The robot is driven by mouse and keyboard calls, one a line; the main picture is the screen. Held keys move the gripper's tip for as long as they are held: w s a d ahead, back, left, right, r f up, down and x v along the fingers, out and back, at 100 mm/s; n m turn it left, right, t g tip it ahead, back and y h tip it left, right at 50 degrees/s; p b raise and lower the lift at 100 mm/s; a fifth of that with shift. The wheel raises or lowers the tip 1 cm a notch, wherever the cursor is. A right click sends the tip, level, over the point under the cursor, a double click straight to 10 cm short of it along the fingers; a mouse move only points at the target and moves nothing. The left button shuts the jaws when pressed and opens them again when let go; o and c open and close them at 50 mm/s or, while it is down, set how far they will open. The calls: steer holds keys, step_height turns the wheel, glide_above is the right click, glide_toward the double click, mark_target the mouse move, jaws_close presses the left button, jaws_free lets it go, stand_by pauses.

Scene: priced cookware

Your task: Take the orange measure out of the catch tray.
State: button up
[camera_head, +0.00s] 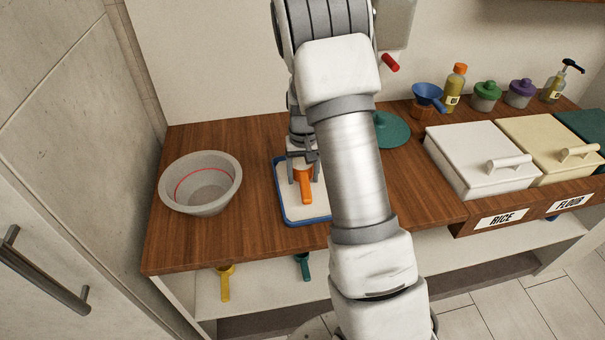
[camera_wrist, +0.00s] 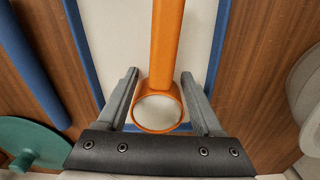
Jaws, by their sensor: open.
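The orange measure (camera_head: 306,187) lies in the blue-rimmed white catch tray (camera_head: 308,221) on the wooden counter. In the wrist view the orange measure (camera_wrist: 166,45) shows its round cup between my fingers and its handle running away toward the top edge. The tray's blue rim (camera_wrist: 82,50) shows on both sides of it. My gripper (camera_head: 304,176) is over the tray. In the wrist view my gripper (camera_wrist: 159,85) is open, one finger on each side of the cup, with a gap on both sides. My arm hides the tray's right part in the head view.
A grey bowl (camera_head: 201,184) with a red line stands left of the tray. A teal lid (camera_head: 391,131) lies behind right. White (camera_head: 480,150) and cream lidded bins stand right. Yellow (camera_head: 226,283) and teal (camera_head: 302,267) measures hang below the counter's front edge.

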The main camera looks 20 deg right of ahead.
jaws_close()
stand_by(0.3)
stand_by(1.1)
